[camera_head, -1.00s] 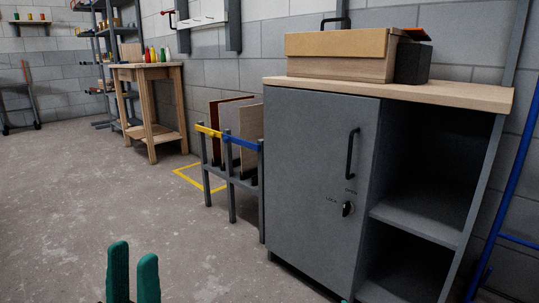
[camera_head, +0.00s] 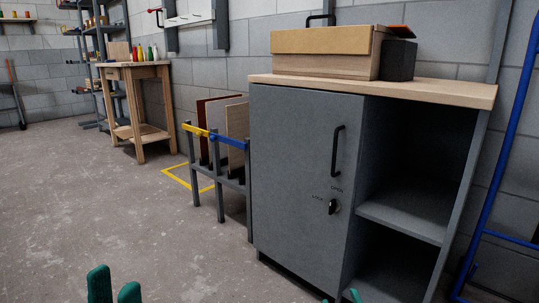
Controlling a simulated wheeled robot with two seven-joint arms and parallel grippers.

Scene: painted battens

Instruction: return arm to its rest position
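My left gripper (camera_head: 115,290) shows at the bottom left edge of the head view. Its two green fingertips stand upright with a narrow gap between them and nothing in it. It is over the floor, away from the furniture. Only small green tips of my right gripper (camera_head: 352,296) show at the bottom edge, in front of the grey cabinet (camera_head: 295,180). The rest of the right gripper is out of frame, so its opening cannot be told. Both arms are hidden below the picture.
The cabinet's door is shut; its right-side shelves (camera_head: 400,215) are open and empty. A wooden box (camera_head: 325,55) sits on top. A rack of boards (camera_head: 218,170) stands left of it, a wooden workbench (camera_head: 138,75) farther back. The floor (camera_head: 90,200) at left is clear.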

